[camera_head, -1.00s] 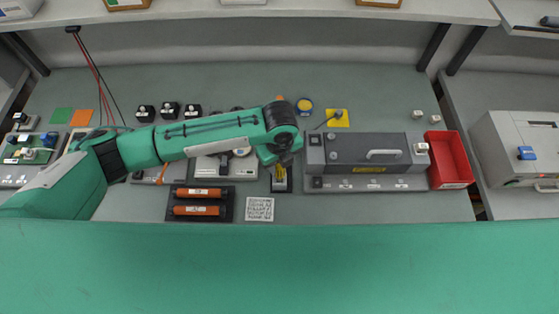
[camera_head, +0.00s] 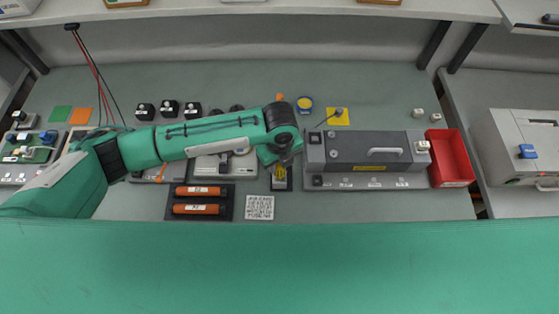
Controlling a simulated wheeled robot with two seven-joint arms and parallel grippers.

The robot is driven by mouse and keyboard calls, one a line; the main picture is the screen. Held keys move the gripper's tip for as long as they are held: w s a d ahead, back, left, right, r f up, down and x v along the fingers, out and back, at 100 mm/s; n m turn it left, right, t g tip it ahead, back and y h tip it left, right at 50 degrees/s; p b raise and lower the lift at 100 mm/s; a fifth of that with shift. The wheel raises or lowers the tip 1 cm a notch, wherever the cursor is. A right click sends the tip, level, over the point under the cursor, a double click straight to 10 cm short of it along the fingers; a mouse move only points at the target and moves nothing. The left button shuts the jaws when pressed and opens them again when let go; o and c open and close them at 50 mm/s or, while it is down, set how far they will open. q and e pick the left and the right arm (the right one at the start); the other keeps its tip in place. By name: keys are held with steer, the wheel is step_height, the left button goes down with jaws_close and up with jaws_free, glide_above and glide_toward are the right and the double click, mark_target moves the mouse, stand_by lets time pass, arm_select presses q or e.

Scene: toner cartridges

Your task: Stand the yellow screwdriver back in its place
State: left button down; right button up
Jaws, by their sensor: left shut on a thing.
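My left arm reaches in from the left across the bench. My left gripper (camera_head: 280,162) is at the middle of the bench, pointing down, just left of the grey machine. It is shut on the yellow screwdriver (camera_head: 280,173), of which only a small yellow part shows below the wrist. The screwdriver is over a small black holder (camera_head: 281,185). I cannot tell whether its tip is inside the holder, because my gripper and wrist cover most of it. My right gripper is not in view.
The grey machine (camera_head: 368,152) stands close on the right, with a red bin (camera_head: 450,158) beyond it. A black tray (camera_head: 223,207) with two orange rollers lies at the front left, beside a printed code card (camera_head: 260,208). A yellow pad (camera_head: 338,117) lies behind.

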arm_select(q)
steer(key=shift+f, duration=0.25)
steer(key=c, duration=0.9)
jaws_free()
steer(key=shift+c, duration=0.2)
step_height(320, 180, up, 14)
steer(key=b, duration=0.4)
steer(key=shift+f, duration=0.1)
